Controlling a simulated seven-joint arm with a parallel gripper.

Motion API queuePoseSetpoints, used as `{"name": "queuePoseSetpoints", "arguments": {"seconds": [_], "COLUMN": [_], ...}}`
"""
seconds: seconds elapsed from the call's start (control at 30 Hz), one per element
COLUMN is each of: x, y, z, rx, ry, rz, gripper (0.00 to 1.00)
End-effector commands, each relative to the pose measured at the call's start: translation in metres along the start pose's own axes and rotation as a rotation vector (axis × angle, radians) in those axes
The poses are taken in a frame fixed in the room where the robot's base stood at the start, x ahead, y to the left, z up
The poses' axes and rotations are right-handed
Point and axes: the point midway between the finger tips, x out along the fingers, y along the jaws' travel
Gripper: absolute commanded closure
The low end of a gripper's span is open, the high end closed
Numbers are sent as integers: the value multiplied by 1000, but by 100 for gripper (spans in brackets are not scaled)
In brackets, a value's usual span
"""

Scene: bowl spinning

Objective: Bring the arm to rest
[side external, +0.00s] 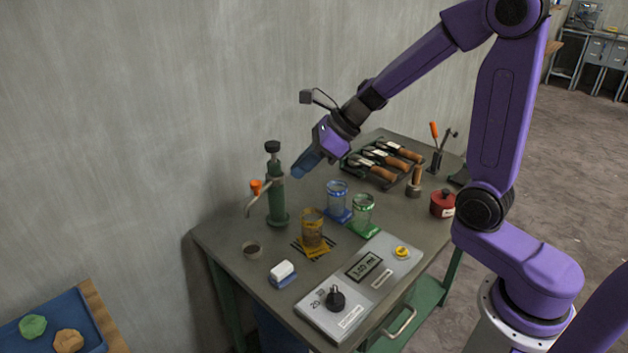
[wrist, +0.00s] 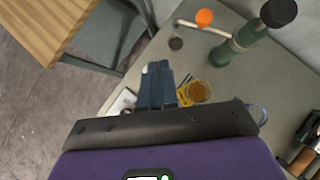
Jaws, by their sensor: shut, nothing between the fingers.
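My purple arm reaches over the grey workbench (side external: 225,235) from the right. My gripper (side external: 298,172) hangs in the air above the bench's back part, to the right of the green pump bottle (side external: 277,195) and higher than the glasses. Its blue fingers are together with nothing between them. In the wrist view my gripper (wrist: 157,70) shows its fingers side by side over the bench, with the amber glass (wrist: 198,91) just to their right. My gripper touches nothing that I can see.
An amber glass (side external: 312,228), a blue glass (side external: 337,195) and a green glass (side external: 362,210) stand on coloured coasters. A grey device with a display (side external: 362,268) lies in front. A tool tray (side external: 378,165) and a red pot (side external: 442,204) stand behind and right. A wall borders the back.

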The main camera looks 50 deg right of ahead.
Motion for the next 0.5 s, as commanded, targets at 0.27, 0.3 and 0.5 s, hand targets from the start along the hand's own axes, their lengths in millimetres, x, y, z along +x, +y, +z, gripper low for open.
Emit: {"name": "queuePoseSetpoints", "arguments": {"seconds": [0.27,0.3,0.5], "x": [-5,-7,-23], "y": [58,69,118], "z": [-7,-11,-34], "rx": [-482,-581,-1072], "ry": [38,43,48], "rz": [165,199,366], "gripper": [100,100,100]}}
